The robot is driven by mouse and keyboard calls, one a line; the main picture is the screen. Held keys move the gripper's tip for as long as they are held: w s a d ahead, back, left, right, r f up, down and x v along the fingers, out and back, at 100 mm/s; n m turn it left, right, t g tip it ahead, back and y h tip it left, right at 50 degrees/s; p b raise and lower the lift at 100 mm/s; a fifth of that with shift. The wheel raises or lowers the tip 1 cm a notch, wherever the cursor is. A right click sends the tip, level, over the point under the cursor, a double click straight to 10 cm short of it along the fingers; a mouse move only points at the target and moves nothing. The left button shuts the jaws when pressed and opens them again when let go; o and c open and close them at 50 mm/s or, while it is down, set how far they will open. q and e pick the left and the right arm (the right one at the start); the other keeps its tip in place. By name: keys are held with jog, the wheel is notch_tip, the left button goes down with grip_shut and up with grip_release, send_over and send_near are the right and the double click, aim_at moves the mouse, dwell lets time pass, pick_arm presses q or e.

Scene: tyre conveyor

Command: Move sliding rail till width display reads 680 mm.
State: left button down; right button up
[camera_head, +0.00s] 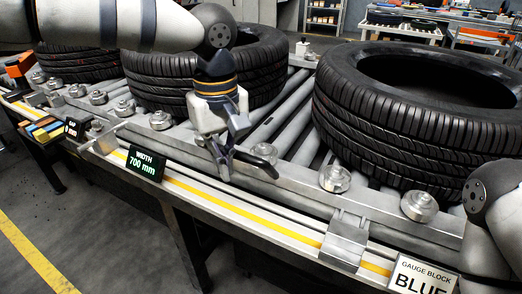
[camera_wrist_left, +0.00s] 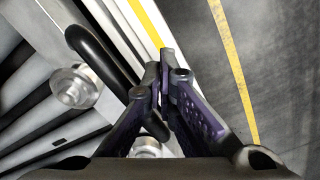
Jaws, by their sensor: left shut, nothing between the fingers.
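The width display (camera_head: 145,167) reads 700 mm. The sliding rail (camera_head: 375,208), a long metal bar with round metal rollers on top, runs along the conveyor's near side. A black handle (camera_head: 262,162) stands on it. My left gripper (camera_head: 226,174) points down just left of the handle, its fingers shut and empty. In the left wrist view, the closed fingertips (camera_wrist_left: 166,58) are right of the black handle (camera_wrist_left: 98,55), which passes behind the left finger lower down. Whether they touch is unclear. My right gripper is out of view; only part of that arm shows at right.
Several black tyres, one a large tyre (camera_head: 405,125) at right, lie on the conveyor rollers. A "GAUGE BLOCK BLUE" sign (camera_head: 422,277) stands at the front right. Coloured blocks (camera_head: 42,130) lie at the left beside a small gap display (camera_head: 75,130). Open floor (camera_head: 95,225) shows at front left.

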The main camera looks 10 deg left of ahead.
pick_arm(q)
jog(key=shift+w+d+b, duration=0.25)
jog(key=shift+w, duration=0.4)
jog(key=shift+w+d+b, duration=0.2)
jog(key=shift+w+b, duration=0.05)
jog(key=shift+w, duration=0.4)
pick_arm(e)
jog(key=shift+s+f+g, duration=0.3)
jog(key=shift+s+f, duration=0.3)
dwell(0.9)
pick_arm(q)
jog(key=shift+s, duration=0.1)
dwell(0.5)
notch_tip(320, 180, up, 8)
jog(key=s+p, duration=0.1)
jog(key=p, duration=0.1)
jog(key=shift+a, duration=0.2)
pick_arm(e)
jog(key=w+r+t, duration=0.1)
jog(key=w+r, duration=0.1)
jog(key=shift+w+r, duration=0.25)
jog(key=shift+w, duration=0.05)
